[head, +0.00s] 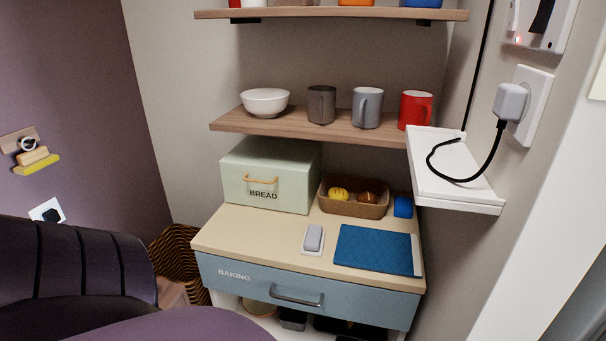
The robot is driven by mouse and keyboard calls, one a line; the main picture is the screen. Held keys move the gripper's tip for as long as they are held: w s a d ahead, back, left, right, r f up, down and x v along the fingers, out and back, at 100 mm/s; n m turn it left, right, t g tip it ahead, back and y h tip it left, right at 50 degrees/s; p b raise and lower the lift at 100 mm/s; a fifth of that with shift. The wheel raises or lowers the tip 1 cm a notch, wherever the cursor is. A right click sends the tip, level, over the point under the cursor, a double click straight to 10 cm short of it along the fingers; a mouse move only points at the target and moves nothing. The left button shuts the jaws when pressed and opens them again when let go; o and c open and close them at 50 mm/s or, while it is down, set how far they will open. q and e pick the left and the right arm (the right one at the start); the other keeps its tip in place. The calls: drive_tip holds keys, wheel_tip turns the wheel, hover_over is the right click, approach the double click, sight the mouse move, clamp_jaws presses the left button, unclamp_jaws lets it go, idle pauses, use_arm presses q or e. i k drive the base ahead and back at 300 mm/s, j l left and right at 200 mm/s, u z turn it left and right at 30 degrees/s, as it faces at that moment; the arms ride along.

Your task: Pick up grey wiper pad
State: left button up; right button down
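A small grey pad-like block (314,236), which looks like the grey wiper pad, rests on a white base plate (306,249) on the beige counter top (262,237). It lies left of a blue quilted cloth or mat (373,249) and in front of the bread box and basket. Neither of my grippers shows in the head view.
A pale green bread box (268,175) and brown basket (352,204) stand behind the pad. A blue block (403,207) is right of the basket. A wooden shelf (300,131) with mugs and a bowl overhangs. A dark purple ribbed shape (75,260) fills the lower left.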

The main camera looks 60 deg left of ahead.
sight(313, 241)
drive_tip(key=i+j+u, duration=0.15)
drive_tip(key=u, duration=1.5)
drive_tip(key=k+l+u, duration=0.15)
drive_tip(key=u, duration=0.2)
drive_tip(key=k+l+u, duration=0.1)
drive_tip(key=k+u, duration=0.25)
drive_tip(key=i, duration=0.1)
